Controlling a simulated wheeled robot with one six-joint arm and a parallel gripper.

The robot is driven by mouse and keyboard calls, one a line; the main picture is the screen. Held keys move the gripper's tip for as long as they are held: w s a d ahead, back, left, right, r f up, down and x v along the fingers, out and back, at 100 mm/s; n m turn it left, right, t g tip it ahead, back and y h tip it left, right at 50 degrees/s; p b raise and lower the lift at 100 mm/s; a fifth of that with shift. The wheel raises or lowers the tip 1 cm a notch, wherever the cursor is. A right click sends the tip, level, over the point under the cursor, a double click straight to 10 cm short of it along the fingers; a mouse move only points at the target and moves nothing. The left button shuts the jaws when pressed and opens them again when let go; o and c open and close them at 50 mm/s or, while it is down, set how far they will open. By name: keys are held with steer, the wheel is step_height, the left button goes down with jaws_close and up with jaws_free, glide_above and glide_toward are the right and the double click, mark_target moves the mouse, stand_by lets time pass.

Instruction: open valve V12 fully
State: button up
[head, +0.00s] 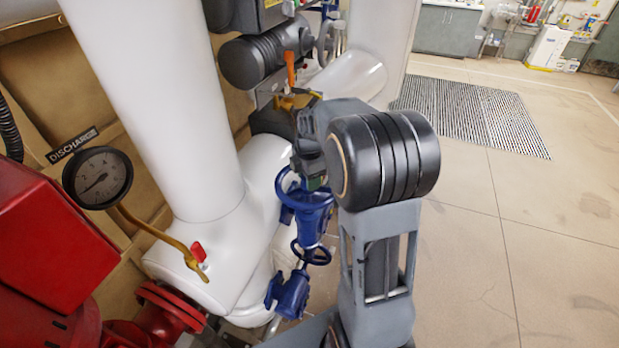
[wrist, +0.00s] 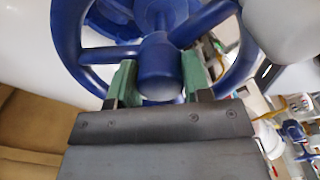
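A blue handwheel (wrist: 97,55) with thick spokes and a round hub (wrist: 158,68) fills the upper wrist view. In the head view, a blue handwheel (head: 281,186) on a blue valve body (head: 312,212) sits beside the white pipe, partly hidden by my arm. My gripper (wrist: 158,80) has its green fingertips apart, one on each side of the hub. The fingertips look close to the blue metal, but I cannot tell whether they press on it. No V12 label is readable.
A second, lower blue handwheel (head: 311,252) is close below. A white pipe (head: 165,100), a discharge gauge (head: 98,178) and red equipment (head: 50,240) stand to the left. A floor grating (head: 470,115) lies at the back right. The floor (head: 530,230) to the right is clear.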

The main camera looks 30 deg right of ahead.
steer(key=o, duration=0.4)
steer(key=shift+s+a+f, duration=0.15)
steer(key=shift+s+f, duration=0.1)
steer(key=shift+s, duration=0.1)
steer(key=shift+w, duration=0.1)
steer(key=shift+w+r+p, duration=0.1)
steer(key=shift+r+p, duration=0.3)
steer(key=shift+r, duration=0.1)
steer(key=r+p, duration=0.4)
steer(key=r, duration=0.1)
steer(key=shift+w+r, duration=0.2)
steer(key=shift+r, duration=0.25)
steer(key=shift+r, duration=3)
